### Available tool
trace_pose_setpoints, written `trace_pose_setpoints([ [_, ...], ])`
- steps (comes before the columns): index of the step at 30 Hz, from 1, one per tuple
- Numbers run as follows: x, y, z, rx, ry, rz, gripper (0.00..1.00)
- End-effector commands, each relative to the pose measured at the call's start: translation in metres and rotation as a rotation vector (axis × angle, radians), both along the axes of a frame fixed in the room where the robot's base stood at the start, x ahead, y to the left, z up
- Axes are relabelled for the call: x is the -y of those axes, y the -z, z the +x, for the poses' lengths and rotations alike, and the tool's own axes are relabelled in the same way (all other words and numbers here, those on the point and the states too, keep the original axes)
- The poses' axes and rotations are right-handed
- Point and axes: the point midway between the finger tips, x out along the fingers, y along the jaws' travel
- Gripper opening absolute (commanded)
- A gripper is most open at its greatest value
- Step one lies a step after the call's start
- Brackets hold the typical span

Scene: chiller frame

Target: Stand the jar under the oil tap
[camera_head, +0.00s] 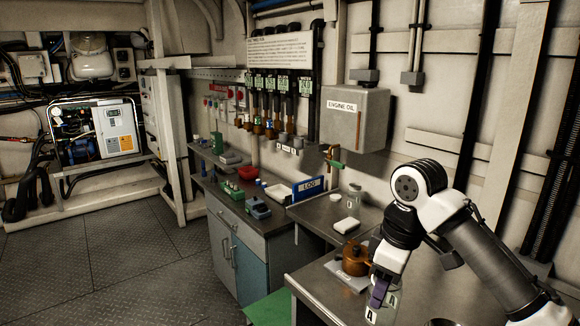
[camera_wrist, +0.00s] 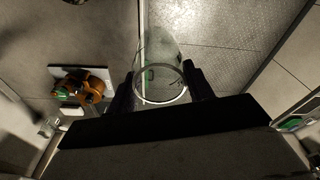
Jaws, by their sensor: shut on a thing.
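My gripper (camera_head: 381,290) is shut on a clear glass jar (camera_head: 371,314) with a white label marked "A", at the front right in the head view. In the wrist view the jar's round rim (camera_wrist: 160,101) shows between the two fingers (camera_wrist: 162,92). The jar is held over the edge of the near bench, beside a brass-coloured pot. The oil tap (camera_head: 332,158), brass with a green handle, is on the wall side below the grey engine oil tank (camera_head: 355,118). It is well behind and left of my gripper. The tap is not seen in the wrist view.
A small clear container (camera_head: 353,198) and a white block (camera_head: 346,225) stand on the bench below the tank. A blue LOG holder (camera_head: 309,187) is left of them.

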Motion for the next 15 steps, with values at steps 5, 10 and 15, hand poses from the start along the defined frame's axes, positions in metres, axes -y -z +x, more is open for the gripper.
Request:
trace_pose_setpoints([
  [5, -0.026, 0.064, 0.007, -0.005, 0.122, 0.009, 0.29],
  [10, -0.053, 0.134, 0.016, -0.005, 0.272, 0.011, 0.29],
  [15, -0.081, 0.206, 0.025, -0.009, 0.429, 0.011, 0.29],
])
